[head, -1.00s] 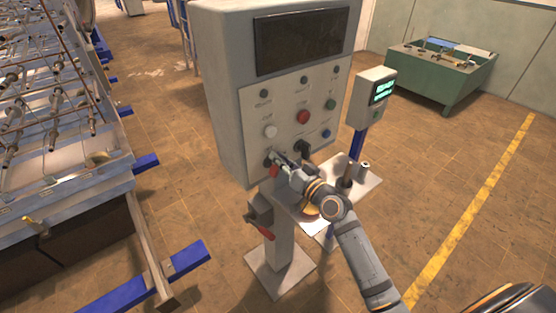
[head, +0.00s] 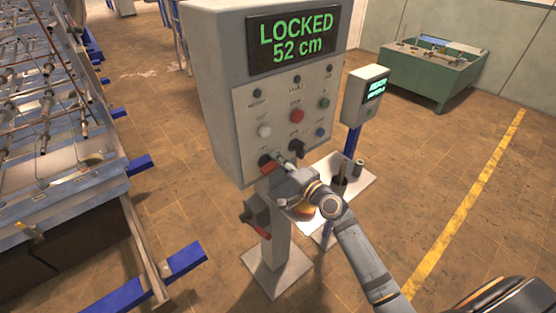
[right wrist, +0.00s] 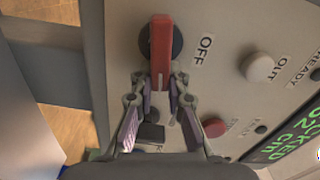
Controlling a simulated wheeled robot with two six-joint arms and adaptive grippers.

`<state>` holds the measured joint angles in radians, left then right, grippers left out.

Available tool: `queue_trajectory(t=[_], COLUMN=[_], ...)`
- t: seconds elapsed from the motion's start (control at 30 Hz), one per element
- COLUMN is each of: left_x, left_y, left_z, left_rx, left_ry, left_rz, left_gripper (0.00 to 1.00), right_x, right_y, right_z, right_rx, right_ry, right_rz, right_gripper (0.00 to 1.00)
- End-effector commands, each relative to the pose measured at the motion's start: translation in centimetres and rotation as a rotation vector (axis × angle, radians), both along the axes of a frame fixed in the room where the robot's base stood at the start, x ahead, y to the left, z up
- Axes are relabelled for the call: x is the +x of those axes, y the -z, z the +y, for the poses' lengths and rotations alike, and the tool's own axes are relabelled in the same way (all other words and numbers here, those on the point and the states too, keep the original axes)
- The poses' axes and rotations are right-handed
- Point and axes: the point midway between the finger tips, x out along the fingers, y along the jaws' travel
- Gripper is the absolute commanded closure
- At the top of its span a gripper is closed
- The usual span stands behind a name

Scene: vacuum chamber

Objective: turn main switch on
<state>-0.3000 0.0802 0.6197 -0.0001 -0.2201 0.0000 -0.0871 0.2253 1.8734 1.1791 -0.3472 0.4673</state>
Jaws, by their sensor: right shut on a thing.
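The main switch shows in the right wrist view as a red bar handle (right wrist: 161,45) on a round black base, with an OFF label (right wrist: 205,48) beside it. In the head view the switch (head: 266,167) sits at the lower left of the grey control cabinet's panel. My right gripper (head: 284,161) reaches it from the right. In the right wrist view its fingertips (right wrist: 160,90) are shut on the near end of the handle. The cabinet's display (head: 293,40) is lit and reads LOCKED 52 cm. My left gripper is out of view.
Other buttons and a black knob (head: 297,147) are close to my gripper. Below are a small shelf (head: 352,188) and a red-levered box (head: 256,213) on the pedestal. A small terminal (head: 364,96) stands to the right. Floor is open at right.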

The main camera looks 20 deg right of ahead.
Motion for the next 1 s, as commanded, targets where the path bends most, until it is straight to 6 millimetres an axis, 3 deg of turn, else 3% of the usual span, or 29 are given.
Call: queue_trajectory(t=[0.4,0.97,1.0], left_x=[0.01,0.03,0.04], left_y=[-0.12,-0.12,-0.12], left_z=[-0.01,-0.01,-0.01], left_rx=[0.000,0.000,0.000], left_ry=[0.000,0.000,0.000], left_rz=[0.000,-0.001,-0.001], left_gripper=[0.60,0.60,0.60], right_x=[0.02,0.01,0.01], right_y=[0.55,0.66,0.66], right_z=[-0.07,-0.05,-0.05], right_rx=[0.164,0.189,0.188], right_ry=[0.001,0.000,0.000], right_rz=[0.061,0.070,0.069], right_gripper=[1.00,1.00,0.80])
